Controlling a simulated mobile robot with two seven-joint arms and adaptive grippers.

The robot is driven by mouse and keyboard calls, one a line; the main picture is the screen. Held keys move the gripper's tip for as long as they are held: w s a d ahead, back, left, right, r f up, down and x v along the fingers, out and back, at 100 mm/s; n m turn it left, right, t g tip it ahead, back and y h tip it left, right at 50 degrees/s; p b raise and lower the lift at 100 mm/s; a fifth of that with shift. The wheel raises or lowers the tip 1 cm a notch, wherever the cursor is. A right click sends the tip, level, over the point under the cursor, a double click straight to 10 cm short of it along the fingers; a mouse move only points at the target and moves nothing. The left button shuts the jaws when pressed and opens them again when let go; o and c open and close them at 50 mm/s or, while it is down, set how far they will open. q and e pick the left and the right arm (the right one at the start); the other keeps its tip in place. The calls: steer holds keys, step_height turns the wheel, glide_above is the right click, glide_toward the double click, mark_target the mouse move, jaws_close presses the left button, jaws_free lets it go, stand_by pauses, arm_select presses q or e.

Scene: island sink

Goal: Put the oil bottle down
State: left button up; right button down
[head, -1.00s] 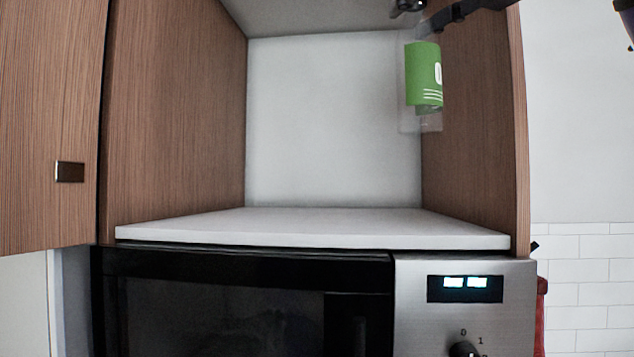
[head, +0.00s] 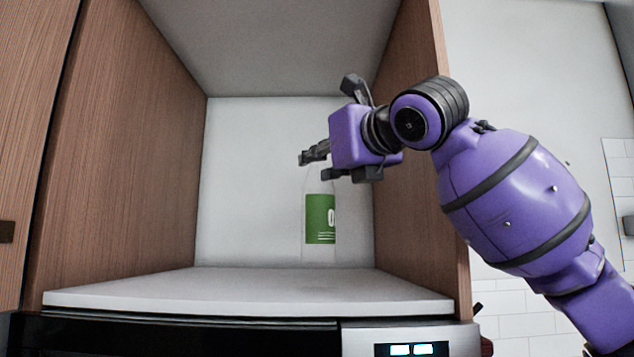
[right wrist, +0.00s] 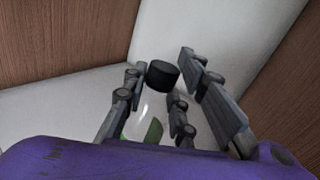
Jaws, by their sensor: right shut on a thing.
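The oil bottle (head: 320,218) is clear with a green label and hangs upright inside the open cabinet, its base just above or at the shelf (head: 250,285); I cannot tell if they touch. My right gripper (head: 315,167) is shut on the bottle's upper part. In the right wrist view its fingers (right wrist: 154,105) sit on either side of the neck. The black cap (right wrist: 162,74) and part of the green label (right wrist: 154,130) show there. The bottle's top is partly hidden by the fingers in the head view. My left gripper is out of view.
Wooden cabinet walls stand on the left (head: 120,150) and right (head: 425,200), the right one close to my right arm. A white back panel (head: 250,180) is behind the bottle. The shelf is otherwise empty. A black microwave (head: 180,335) sits below it.

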mark_target(325, 178)
steer(key=shift+w+a+f, duration=0.15)
steer(key=shift+f, duration=0.05)
steer(key=shift+w+a+f, duration=0.1)
steer(key=shift+a+f, duration=0.05)
steer(key=shift+f, duration=1.7)
steer(key=c, duration=1.4)
jaws_free()
steer(key=shift+c, duration=0.2)
steer(key=shift+r, duration=0.1)
steer(key=v, duration=1.2)
